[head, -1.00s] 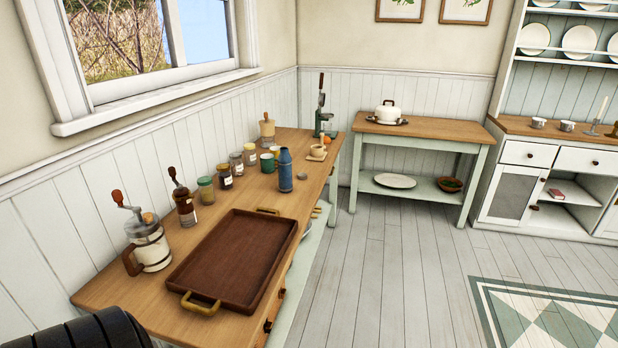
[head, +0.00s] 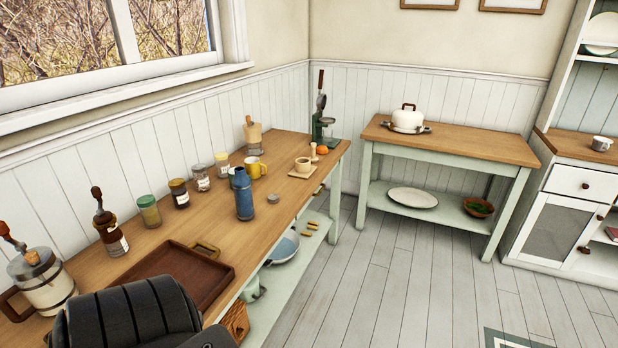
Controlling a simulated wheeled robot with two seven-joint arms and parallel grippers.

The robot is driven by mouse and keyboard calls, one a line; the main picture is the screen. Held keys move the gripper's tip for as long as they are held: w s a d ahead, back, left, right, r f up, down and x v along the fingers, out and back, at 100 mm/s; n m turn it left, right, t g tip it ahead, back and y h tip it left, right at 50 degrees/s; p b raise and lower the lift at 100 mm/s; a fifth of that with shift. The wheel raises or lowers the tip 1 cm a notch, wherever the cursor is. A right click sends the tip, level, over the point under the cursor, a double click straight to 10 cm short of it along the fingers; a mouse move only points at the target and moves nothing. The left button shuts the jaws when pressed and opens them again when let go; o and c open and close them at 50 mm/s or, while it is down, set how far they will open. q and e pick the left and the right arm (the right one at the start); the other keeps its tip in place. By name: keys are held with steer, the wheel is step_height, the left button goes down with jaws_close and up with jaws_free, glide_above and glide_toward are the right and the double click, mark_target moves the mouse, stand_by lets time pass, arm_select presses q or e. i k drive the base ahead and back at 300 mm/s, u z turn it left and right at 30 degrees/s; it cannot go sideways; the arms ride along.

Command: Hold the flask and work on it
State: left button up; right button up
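The blue flask (head: 244,198) stands upright on the wooden counter (head: 225,228), right of the row of jars and near the counter's front edge. Its base rests on the wood and nothing holds it. A small round grey piece (head: 273,198) lies on the counter just right of the flask; I cannot tell what it is. A dark ribbed part of my own arm fills the bottom left and covers part of the tray. Neither gripper's fingers show.
A brown tray (head: 172,262) lies left of the flask. Several jars, including a green-lidded one (head: 149,211), line the wall side. A yellow mug (head: 256,168) is close behind the flask. A cup (head: 302,165) and a green press (head: 321,125) stand farther back.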

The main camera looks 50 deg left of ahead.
mark_target(241, 183)
steer(key=i, duration=2.6)
steer(key=u, duration=3.8)
steer(key=i, duration=0.5)
steer(key=z, duration=0.1)
